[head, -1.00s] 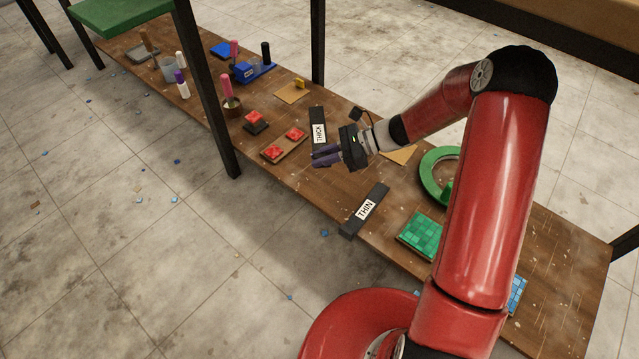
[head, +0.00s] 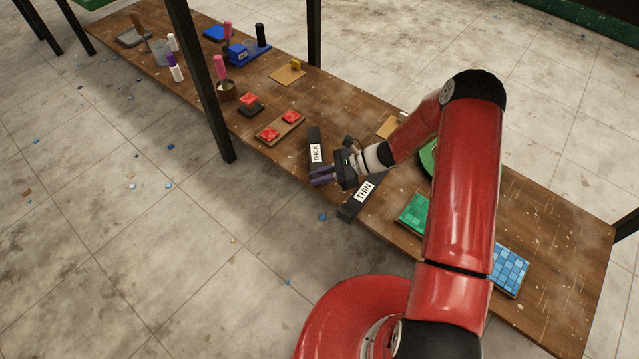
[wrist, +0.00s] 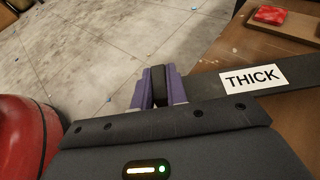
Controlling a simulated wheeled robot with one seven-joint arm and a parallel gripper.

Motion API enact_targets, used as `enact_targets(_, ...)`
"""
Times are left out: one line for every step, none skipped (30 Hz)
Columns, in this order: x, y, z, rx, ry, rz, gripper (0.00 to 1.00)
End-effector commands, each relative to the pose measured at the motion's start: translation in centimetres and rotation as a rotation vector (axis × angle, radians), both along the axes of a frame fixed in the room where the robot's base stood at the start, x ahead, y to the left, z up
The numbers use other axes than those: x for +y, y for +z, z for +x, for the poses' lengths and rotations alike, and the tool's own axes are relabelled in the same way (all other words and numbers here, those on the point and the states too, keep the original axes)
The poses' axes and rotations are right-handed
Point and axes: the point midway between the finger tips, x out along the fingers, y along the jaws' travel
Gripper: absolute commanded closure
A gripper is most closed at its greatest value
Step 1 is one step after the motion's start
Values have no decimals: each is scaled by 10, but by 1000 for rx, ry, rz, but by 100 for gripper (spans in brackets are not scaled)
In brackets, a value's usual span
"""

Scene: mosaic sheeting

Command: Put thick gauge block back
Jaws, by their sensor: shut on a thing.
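My gripper (head: 320,177) is shut on a dark block (wrist: 159,86), which I take to be the thick gauge block. Only a narrow face of it shows between the purple fingers, also in the wrist view (wrist: 158,92). A flat black bar labelled THICK (head: 315,138) lies on the bench beside the fingers. In the wrist view this THICK bar (wrist: 205,87) runs right from the fingers. Whether the held block touches it I cannot tell. A black bar labelled THIN (head: 350,211) lies to the right, near the bench's front edge.
The wooden bench (head: 285,155) has its front edge close to the fingers. A tray with red tiles (head: 280,127) stands left of the THICK bar. A green tile sheet (head: 414,214) and a blue tile sheet (head: 509,266) lie right. A dark bench leg (head: 205,90) stands left.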

Motion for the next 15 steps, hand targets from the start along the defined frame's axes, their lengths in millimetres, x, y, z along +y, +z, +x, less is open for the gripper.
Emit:
enact_targets(1,-9,0,1,1,2,100)
enact_targets(1,-14,0,2,1,2,100)
enact_targets(1,-20,0,2,0,2,100)
enact_targets(1,-24,0,1,0,2,100)
enact_targets(0,-28,0,0,0,2,100)
enact_targets(0,-31,0,0,0,2,100)
enact_targets(0,-32,0,-1,0,2,100)
enact_targets(0,-32,0,-1,0,1,100)
enact_targets(0,-32,0,-1,0,1,100)
enact_targets(0,-32,0,-1,0,0,100)
enact_targets(0,-32,0,-1,0,0,100)
enact_targets(0,-32,0,-1,0,0,100)
enact_targets(0,-34,0,2,-1,-2,84)
enact_targets(0,-34,0,1,-1,-3,80)
enact_targets(0,-34,0,1,-1,-3,75)
